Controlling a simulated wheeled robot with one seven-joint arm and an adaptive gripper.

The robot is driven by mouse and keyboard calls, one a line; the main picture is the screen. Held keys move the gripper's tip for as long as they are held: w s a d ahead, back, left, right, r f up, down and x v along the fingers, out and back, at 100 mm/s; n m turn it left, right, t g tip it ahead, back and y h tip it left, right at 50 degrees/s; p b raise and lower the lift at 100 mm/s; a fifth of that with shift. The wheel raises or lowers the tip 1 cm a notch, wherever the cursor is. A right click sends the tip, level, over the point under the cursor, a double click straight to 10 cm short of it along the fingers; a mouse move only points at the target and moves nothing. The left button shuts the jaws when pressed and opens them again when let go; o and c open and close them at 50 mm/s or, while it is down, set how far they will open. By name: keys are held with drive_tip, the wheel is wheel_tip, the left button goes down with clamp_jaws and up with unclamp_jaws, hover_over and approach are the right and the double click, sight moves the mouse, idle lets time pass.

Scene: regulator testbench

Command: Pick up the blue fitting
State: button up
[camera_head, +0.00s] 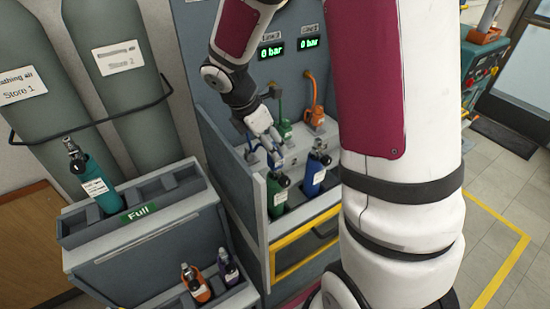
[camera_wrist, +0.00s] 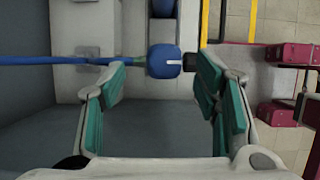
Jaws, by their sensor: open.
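The blue fitting (camera_wrist: 163,61) shows in the wrist view just beyond my fingertips, between their lines, with a blue hose (camera_wrist: 45,60) running off to the left. In the head view the blue fitting (camera_head: 276,159) is small beside my fingers, partly hidden. My gripper (camera_wrist: 155,85) is open, its green-padded fingers spread on either side of the space below the fitting. In the head view my gripper (camera_head: 265,140) is over the grey bench, close to the fitting. I cannot tell whether a finger touches it.
A green cylinder (camera_head: 277,195) and a blue cylinder (camera_head: 315,172) stand in front of the bench panel. Green (camera_head: 284,128) and orange (camera_head: 316,116) fittings with hoses sit behind. A rack marked Full (camera_head: 140,212) holds a teal cylinder (camera_head: 95,180) at left.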

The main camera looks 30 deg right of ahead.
sight(273, 166)
drive_tip(key=x, duration=0.3)
drive_tip(key=shift+s+f, duration=0.3)
drive_tip(key=shift+f, duration=0.05)
drive_tip(key=shift+d+f, duration=0.25)
drive_tip(key=shift+f, duration=0.35)
drive_tip(key=shift+c, duration=0.6)
clamp_jaws()
